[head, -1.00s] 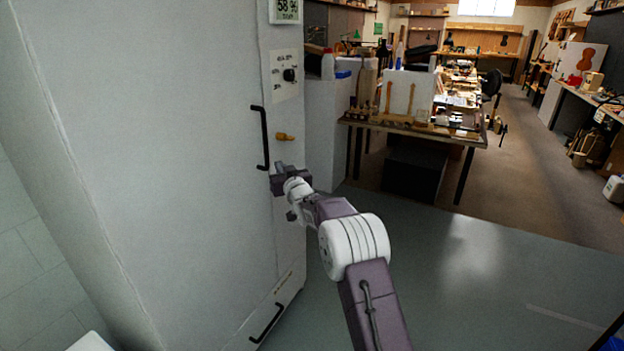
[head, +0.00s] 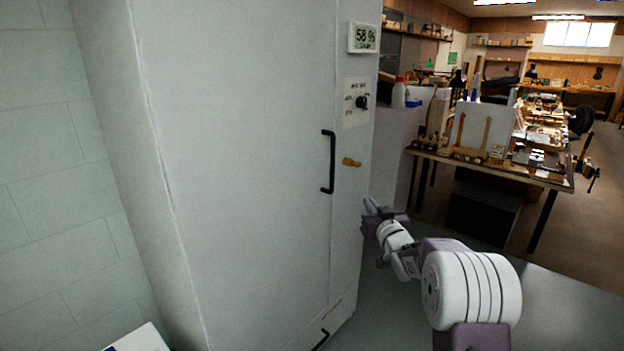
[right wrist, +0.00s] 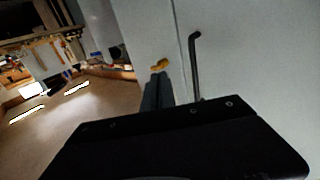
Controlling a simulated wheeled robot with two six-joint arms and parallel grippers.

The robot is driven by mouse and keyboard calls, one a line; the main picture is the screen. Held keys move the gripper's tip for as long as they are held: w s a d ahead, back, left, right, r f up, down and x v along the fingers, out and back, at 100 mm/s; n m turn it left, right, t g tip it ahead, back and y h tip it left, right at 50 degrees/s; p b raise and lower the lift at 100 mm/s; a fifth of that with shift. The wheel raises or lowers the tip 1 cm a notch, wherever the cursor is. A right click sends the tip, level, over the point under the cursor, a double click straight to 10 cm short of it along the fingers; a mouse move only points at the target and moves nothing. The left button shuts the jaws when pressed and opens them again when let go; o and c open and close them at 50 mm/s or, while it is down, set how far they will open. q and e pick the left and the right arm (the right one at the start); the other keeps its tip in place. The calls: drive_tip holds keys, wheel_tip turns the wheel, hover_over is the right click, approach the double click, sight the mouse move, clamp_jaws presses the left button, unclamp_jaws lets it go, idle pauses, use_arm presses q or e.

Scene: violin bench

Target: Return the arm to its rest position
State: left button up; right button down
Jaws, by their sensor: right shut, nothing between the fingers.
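My right gripper (head: 369,207) is shut and empty. It hangs in front of the tall light-grey cabinet (head: 240,170), below and right of the cabinet's black upper handle (head: 329,162). A small wooden knob or latch (head: 351,162) sits right of that handle. In the right wrist view, the shut fingers (right wrist: 157,88) point up toward the wooden knob (right wrist: 160,66), with the black handle (right wrist: 194,65) to the right. I cannot tell the exact gap between fingers and cabinet. My left gripper is not in view.
A lower black handle (head: 321,340) shows near the cabinet's bottom. A cluttered workbench (head: 490,165) stands behind, to the right. Grey floor (head: 570,310) is open at the lower right.

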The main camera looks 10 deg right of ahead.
drive_tip(key=s+a+r+n+y, duration=0.1)
drive_tip(key=a+r+y, duration=0.1)
drive_tip(key=a+r, duration=0.35)
drive_tip(key=s+a+f+g, duration=0.2)
drive_tip(key=s+a+f, duration=0.2)
drive_tip(key=a+f, duration=0.1)
drive_tip(key=s+a+f+g+h, duration=0.1)
drive_tip(key=s+f+g, duration=0.7)
drive_tip(key=s+f, duration=0.65)
drive_tip(key=s+a+f+g, duration=0.1)
drive_tip(key=s+f+g, duration=0.75)
drive_tip(key=s, duration=1.05)
wheel_tip(320, 180, up, 14)
drive_tip(key=t+p, duration=0.1)
drive_tip(key=p, duration=1.5)
drive_tip(key=shift+w+r+m+t, duration=0.15)
drive_tip(key=shift+w+m+t, duration=0.1)
drive_tip(key=shift+m+t, duration=0.15)
